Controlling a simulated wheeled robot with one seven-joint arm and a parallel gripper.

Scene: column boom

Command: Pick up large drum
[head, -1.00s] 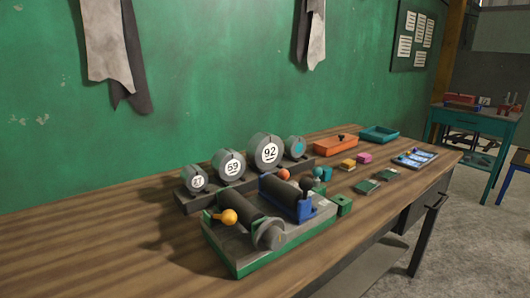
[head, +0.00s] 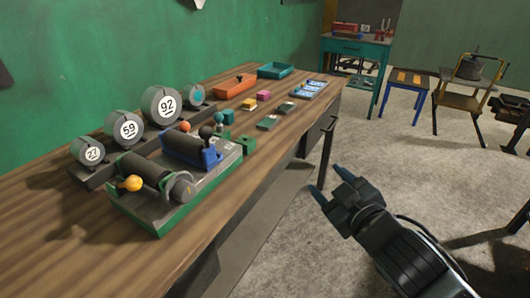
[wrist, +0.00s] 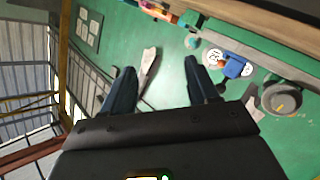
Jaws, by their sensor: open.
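The large drum (head: 163,106), grey with a white face marked 92, stands on its side in a dark rack on the wooden bench in the head view. Smaller grey drums marked 59 (head: 126,127) and 27 (head: 89,151) stand to its left, and a small teal-faced drum (head: 197,97) to its right. My gripper (head: 328,182) is open and empty, in front of the bench's front edge, well to the right of the drums. In the wrist view the open fingers (wrist: 159,68) have nothing between them; numbered drum faces show partly hidden beyond the right finger.
A green-edged roller fixture (head: 160,222) with an orange knob and blue bracket stands in front of the drum rack. An orange tray (head: 232,87), a teal tray (head: 275,71) and small blocks lie farther along the bench. The bench's near left top is bare.

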